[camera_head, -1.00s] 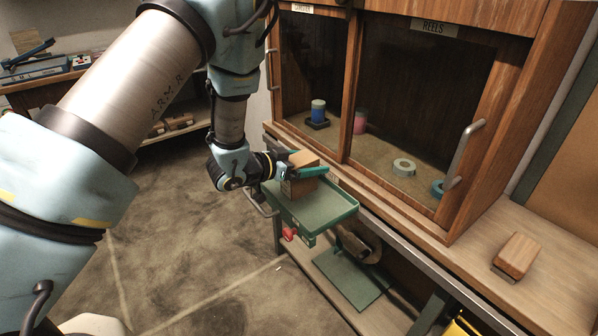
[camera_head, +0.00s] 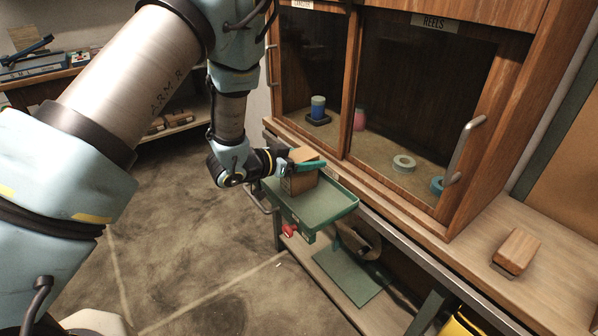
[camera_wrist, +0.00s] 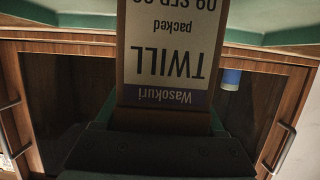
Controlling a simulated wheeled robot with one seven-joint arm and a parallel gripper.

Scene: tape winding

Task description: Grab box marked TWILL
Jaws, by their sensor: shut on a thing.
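The cardboard box marked TWILL (camera_wrist: 170,55) fills the upper middle of the wrist view. Its white label reads upside down, with "Wasokuri" and "packed" also on it. In the head view the brown box (camera_head: 299,184) is at the green tray (camera_head: 325,212). My gripper (camera_head: 308,166) is shut on the box, its teal fingers across the upper part. Whether the box's underside touches the tray I cannot tell.
The wooden cabinet with glass doors (camera_head: 352,85) stands just behind the tray, with reels (camera_head: 404,163) inside. A wooden block (camera_head: 516,251) lies on the bench at right. A red knob (camera_head: 290,230) is under the tray's front. Open floor lies to the left.

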